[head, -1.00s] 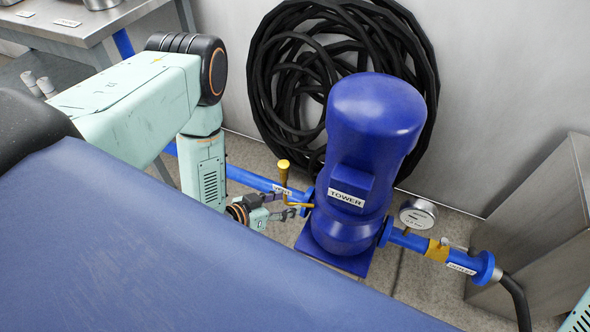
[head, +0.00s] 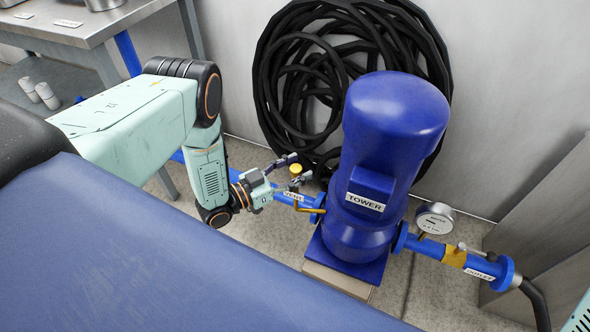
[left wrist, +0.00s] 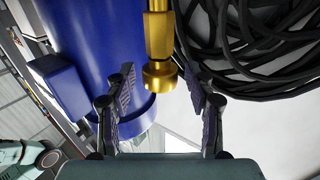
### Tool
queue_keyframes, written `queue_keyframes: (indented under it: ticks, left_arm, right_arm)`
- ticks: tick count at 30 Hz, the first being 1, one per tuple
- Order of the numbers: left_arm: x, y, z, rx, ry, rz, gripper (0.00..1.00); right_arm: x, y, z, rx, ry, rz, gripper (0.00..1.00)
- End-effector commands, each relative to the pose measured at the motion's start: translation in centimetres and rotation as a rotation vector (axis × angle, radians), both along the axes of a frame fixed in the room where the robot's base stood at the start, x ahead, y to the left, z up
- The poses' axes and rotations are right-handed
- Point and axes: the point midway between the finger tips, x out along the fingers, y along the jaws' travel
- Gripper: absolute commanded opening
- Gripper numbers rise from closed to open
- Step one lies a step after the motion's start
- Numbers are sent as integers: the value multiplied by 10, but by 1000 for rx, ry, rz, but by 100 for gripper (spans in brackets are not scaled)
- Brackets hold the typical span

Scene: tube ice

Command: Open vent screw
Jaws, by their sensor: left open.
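The vent screw is a yellow knob (head: 295,169) on a thin brass pipe at the left side of the blue pump tower (head: 385,140), by a small label on the blue pipe. My left gripper (head: 298,167) is open, with its fingers on either side of the knob. In the left wrist view, the brass screw (left wrist: 158,76) hangs in the gap between the open fingers (left wrist: 160,88). No contact is visible there. The blue tower body (left wrist: 90,50) lies close behind the left finger. My right gripper is out of view.
A coiled black hose (head: 300,60) hangs on the wall behind the tower. A round gauge (head: 435,217) and an outlet pipe (head: 453,257) with a yellow band are on the right. A metal table (head: 90,25) stands at upper left.

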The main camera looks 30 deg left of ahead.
Motion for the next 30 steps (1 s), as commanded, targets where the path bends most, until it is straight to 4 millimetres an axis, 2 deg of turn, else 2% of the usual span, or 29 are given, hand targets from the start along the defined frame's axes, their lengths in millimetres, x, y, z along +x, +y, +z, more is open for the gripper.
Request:
queue_keyframes:
  ticks: [10,27,30]
  left_arm:
    - [4,0,1,0,0,1,54]
    - [4,1,0,0,1,1,6]
    - [4,1,0,0,2,1,0]
  right_arm:
    - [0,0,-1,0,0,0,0]
    - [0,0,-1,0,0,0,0]
    - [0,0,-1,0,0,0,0]
